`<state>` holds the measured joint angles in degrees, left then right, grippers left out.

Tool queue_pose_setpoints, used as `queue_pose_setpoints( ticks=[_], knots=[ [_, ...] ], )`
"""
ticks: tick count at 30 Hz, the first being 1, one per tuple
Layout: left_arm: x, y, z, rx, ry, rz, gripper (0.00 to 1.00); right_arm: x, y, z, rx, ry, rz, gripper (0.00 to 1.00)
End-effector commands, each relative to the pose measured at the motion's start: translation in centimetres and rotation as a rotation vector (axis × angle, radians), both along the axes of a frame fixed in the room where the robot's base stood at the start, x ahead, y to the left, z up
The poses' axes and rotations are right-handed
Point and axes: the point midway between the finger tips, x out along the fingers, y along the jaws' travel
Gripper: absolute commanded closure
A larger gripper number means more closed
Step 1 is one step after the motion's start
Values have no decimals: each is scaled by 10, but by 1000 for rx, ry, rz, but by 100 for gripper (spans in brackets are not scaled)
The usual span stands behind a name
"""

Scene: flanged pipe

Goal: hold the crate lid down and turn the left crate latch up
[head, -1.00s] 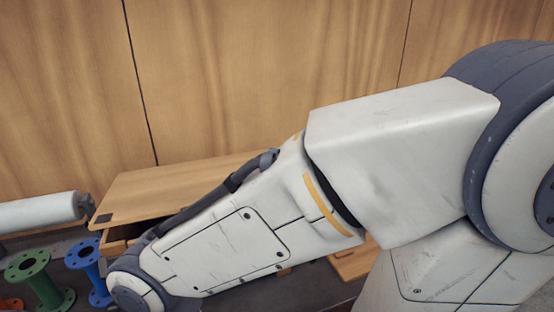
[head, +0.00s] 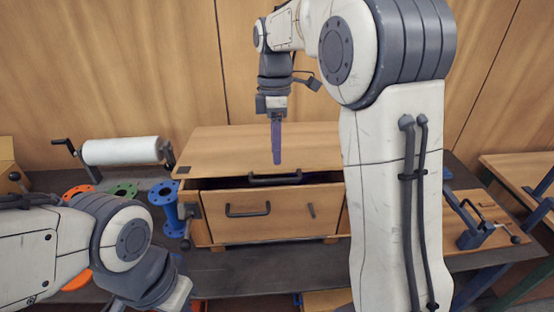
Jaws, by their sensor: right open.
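The wooden crate (head: 276,225) stands on the dark table in the middle. Its lid (head: 225,150) sits tilted, with a dark gap under the front edge and a dark handle (head: 275,178) on that edge. A dark lever with a knob, seemingly the left latch (head: 187,213), hangs at the crate's left front corner. My right gripper (head: 277,155) is open and points down in front of or over the lid, seen edge-on; I cannot tell whether it touches. My left wrist is low at the left, in front of the crate; its fingers are out of frame.
A blue flanged pipe (head: 169,207) stands close to the crate's left side, beside green (head: 124,190) and orange (head: 78,190) flanges. A white roll (head: 121,151) is behind them. A wooden board with a clamp (head: 475,232) lies at right. My right arm hides the crate's right part.

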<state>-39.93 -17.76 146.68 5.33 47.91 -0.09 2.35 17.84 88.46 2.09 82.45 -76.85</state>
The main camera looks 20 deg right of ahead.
Motion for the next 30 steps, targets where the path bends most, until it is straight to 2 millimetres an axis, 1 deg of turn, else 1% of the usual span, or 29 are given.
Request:
queue_pose_setpoints(
  ticks=[9,12,15,21,28,29,30],
  knots=[
    [0,0,12,0,0,-2,100,-10,3,-54,0,4,-1,52],
    [0,0,15,0,0,-2,100,-13,4,-69,1,3,-1,52],
    [0,0,17,0,0,-3,100,-13,4,-80,0,1,-1,52],
    [0,0,19,0,0,-3,100,-15,5,-90,1,-1,-1,52],
    [0,0,18,0,0,-3,100,-15,5,-91,0,-2,-1,52],
    [0,0,18,0,0,-3,100,-15,5,-91,0,-2,-1,64],
    [0,0,18,0,0,-3,100,-15,5,-91,0,-2,-1,79]
  ],
)
